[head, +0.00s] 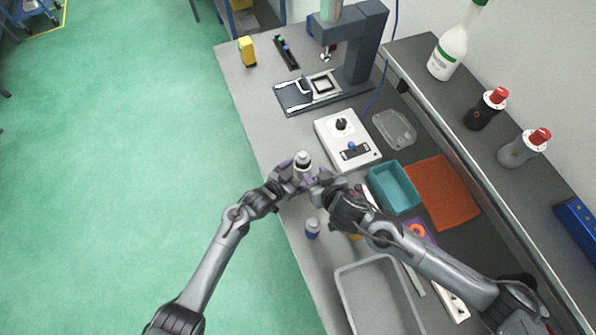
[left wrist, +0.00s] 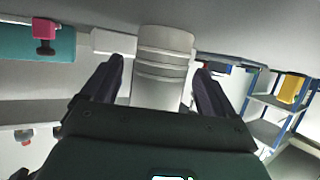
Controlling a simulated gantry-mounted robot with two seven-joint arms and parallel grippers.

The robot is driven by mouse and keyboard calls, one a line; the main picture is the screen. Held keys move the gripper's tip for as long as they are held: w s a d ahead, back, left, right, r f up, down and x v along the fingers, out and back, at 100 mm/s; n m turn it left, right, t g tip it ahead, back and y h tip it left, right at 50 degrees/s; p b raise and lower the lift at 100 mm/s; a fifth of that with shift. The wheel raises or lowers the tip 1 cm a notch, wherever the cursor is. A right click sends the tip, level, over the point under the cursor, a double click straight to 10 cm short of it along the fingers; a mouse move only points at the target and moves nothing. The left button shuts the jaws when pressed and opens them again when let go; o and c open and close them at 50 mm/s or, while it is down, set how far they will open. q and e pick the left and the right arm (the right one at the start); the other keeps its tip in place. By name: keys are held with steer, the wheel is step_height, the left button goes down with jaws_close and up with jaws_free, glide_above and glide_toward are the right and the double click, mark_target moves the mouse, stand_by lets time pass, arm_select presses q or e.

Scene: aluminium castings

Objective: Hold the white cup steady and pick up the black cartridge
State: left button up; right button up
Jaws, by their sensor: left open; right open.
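The white cup (head: 302,165) stands upright near the table's left edge, with a small greyish top. In the left wrist view it is a pale ribbed cylinder (left wrist: 161,68) between my open fingers. My left gripper (head: 288,170) is open at the cup's left side; its purple fingers (left wrist: 156,80) lie either side of the cup, and contact is unclear. My right gripper (head: 317,181) is open, just right of the cup. I cannot clearly make out the black cartridge; the cup's inside is not readable.
A teal bin (head: 394,188), orange mat (head: 442,192) and grey tray (head: 346,284) are to the right and front. A small blue-white bottle (head: 312,228) stands nearby.

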arm_select(q)
steer(key=c, duration=1.2)
arm_select(e)
steer(key=o, duration=0.6)
